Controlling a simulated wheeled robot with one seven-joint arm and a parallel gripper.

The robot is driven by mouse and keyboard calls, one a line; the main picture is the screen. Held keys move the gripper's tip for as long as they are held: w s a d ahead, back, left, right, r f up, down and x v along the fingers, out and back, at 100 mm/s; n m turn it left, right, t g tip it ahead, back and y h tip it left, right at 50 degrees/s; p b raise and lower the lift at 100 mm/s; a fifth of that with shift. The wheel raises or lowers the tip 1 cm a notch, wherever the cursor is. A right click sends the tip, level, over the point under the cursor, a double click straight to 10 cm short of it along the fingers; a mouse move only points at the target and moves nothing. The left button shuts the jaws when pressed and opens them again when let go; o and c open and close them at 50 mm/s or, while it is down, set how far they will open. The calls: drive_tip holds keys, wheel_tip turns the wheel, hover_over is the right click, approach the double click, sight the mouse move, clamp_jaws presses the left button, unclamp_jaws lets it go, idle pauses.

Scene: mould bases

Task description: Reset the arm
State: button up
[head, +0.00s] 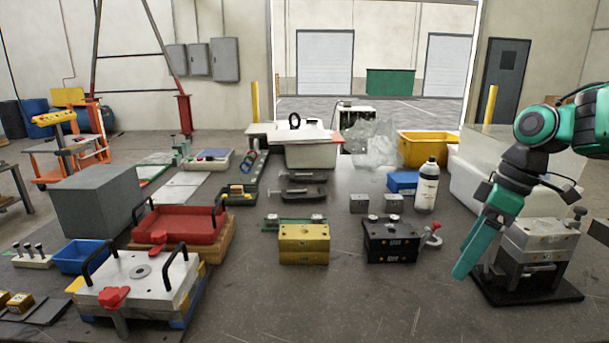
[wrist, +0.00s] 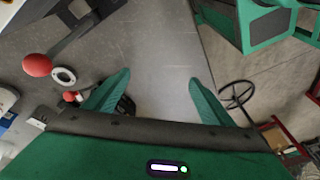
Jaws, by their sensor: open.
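My gripper (head: 466,262) hangs from my green and black arm at the right side of the head view, in front of and left of a grey mould base (head: 537,243) on a black plate. In the wrist view my gripper (wrist: 157,95) shows two green fingers spread apart with only the bare grey table top (wrist: 160,60) seen between them. It holds nothing. A red ball knob (wrist: 37,65) on a dark part lies to the left of the fingers, apart from them.
A black mould block (head: 391,243) with a red-handled clamp and a yellow block (head: 303,244) stand mid-table. A white spray bottle (head: 427,186) stands behind. A handled plate (head: 136,285) and red tray (head: 178,224) are at left. The front centre of the table is clear.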

drive_tip(key=s+d+f+m+h, duration=0.1)
drive_tip(key=s+d+f+m, duration=0.2)
drive_tip(key=s+m, duration=0.2)
drive_tip(key=s+d+f+m+h, duration=0.1)
drive_tip(key=s+d+f+m, duration=0.2)
drive_tip(key=s+m, duration=0.3)
drive_tip(key=s+d+f+m+h, duration=0.1)
drive_tip(key=s+d+f+m, duration=0.2)
drive_tip(key=s, duration=0.6)
drive_tip(key=m, duration=0.2)
drive_tip(key=shift+s+d+m+g, duration=0.25)
drive_tip(key=shift+s+m+g, duration=0.05)
drive_tip(key=shift+s+m, duration=0.1)
drive_tip(key=shift+f, duration=0.1)
drive_tip(key=shift+w+f, duration=0.25)
drive_tip(key=shift+w, duration=0.4)
